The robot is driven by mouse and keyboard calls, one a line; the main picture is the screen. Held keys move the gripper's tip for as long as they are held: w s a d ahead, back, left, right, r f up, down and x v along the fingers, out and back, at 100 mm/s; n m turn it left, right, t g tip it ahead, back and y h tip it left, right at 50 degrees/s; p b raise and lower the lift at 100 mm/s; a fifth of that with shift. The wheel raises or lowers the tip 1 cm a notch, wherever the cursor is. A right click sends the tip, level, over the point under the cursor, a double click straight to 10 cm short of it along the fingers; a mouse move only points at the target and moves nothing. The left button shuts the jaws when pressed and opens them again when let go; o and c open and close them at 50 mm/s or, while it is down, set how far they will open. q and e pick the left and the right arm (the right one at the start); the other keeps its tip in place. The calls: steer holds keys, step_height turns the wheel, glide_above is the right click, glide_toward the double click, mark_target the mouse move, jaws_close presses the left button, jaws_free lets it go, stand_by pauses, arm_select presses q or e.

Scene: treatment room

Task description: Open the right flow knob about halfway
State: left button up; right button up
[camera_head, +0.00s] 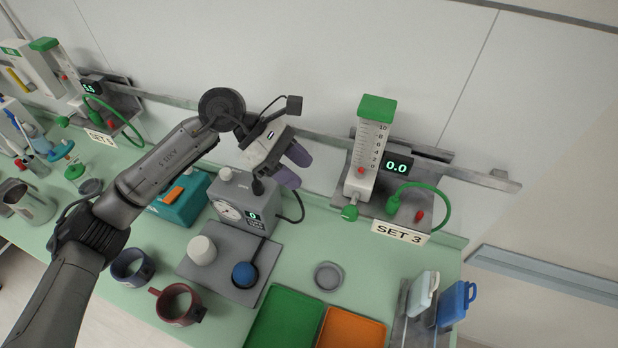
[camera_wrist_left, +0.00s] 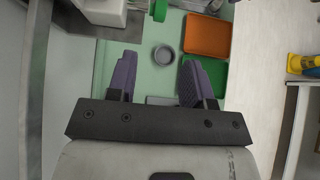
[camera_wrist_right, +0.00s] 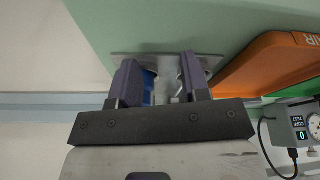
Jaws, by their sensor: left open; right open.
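The right flowmeter (camera_head: 371,135), above the SET 3 label, is a clear scaled tube with a green cap. Its green flow knob (camera_head: 349,212) sits at the lower left of the body. The display (camera_head: 397,166) beside it reads 0.0, and a red ball (camera_head: 361,170) is low in the tube. My left gripper (camera_head: 294,167) is open and empty, left of the flowmeter and apart from the knob. In the left wrist view its purple fingers (camera_wrist_left: 157,65) are spread. My right gripper (camera_wrist_right: 160,75) is open in the right wrist view and hidden in the head view.
A green tube (camera_head: 446,205) loops beside the display. A grey monitor (camera_head: 243,200) stands below my left gripper. A small grey dish (camera_head: 328,276), green tray (camera_head: 284,322) and orange tray (camera_head: 350,330) lie in front. Another flowmeter (camera_head: 60,62) is far left.

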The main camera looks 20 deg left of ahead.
mark_target(348, 209)
arm_select(q)
steer(key=shift+a+r, duration=0.2)
steer(key=shift+a, duration=0.05)
arm_select(e)
steer(key=shift+d, duration=0.1)
arm_select(q)
steer(key=shift+r, duration=0.1)
arm_select(e)
steer(key=shift+r+p, duration=0.45)
steer(key=shift+p, duration=0.1)
arm_select(q)
steer(key=shift+y, duration=0.6)
steer(key=p+x, duration=0.5)
steer(key=d+r+p+x, duration=0.1)
steer(key=p+x, duration=0.4)
steer(key=p, duration=0.1)
steer(key=p+x, duration=0.5)
steer(key=shift+d+r, duration=0.2)
steer(key=shift+r, duration=0.05)
arm_select(e)
step_height(348, 209, up, 16)
steer(key=shift+r, duration=0.2)
steer(key=shift+a, duration=0.2)
